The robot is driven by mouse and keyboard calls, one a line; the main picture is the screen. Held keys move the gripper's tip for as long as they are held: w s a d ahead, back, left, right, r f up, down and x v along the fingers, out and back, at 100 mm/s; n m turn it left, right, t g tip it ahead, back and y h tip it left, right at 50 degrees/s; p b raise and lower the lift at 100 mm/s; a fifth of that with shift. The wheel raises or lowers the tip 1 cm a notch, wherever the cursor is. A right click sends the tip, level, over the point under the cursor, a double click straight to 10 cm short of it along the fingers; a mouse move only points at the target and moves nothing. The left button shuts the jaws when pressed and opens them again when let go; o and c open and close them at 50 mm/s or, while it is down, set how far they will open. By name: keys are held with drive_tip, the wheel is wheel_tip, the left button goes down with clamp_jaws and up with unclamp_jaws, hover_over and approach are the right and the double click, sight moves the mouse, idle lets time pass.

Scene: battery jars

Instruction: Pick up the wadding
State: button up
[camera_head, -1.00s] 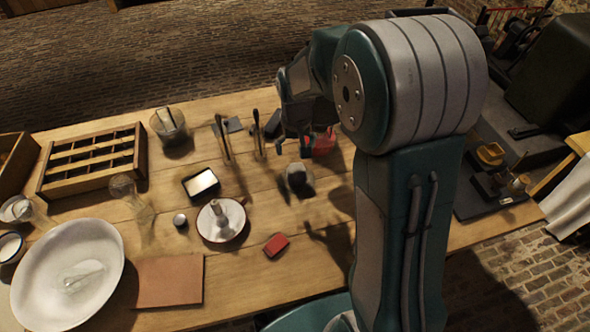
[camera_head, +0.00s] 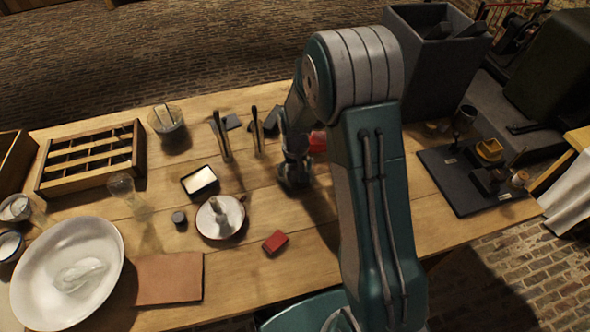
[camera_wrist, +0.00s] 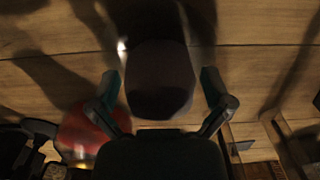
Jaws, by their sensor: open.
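My gripper (camera_head: 293,174) is open and low over the middle of the table. In the wrist view its two fingers (camera_wrist: 160,84) stand either side of a dark, rounded lump (camera_wrist: 158,72). This lump appears to be the wadding, but shadow hides its colour and texture. I cannot tell whether either finger touches it. In the head view my gripper and arm cover most of the spot where the lump lies.
A red object (camera_head: 317,142) is close by the gripper; it shows at left in the wrist view (camera_wrist: 85,135). Upright brushes or tools (camera_head: 224,140), a candlestick dish (camera_head: 221,232) and a small red block (camera_head: 275,242) stand nearby. A white bowl (camera_head: 35,262) is at left.

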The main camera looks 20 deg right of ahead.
drive_tip(key=shift+f, duration=0.35)
drive_tip(key=c, duration=0.9)
drive_tip(key=shift+o, duration=0.2)
drive_tip(key=shift+r, duration=0.1)
drive_tip(key=shift+r, duration=0.3)
wheel_tip(320, 180, up, 2)
drive_tip(key=shift+r, duration=0.1)
drive_tip(key=s+r, duration=1)
drive_tip(key=s, duration=0.4)
drive_tip(key=shift+c, duration=0.7)
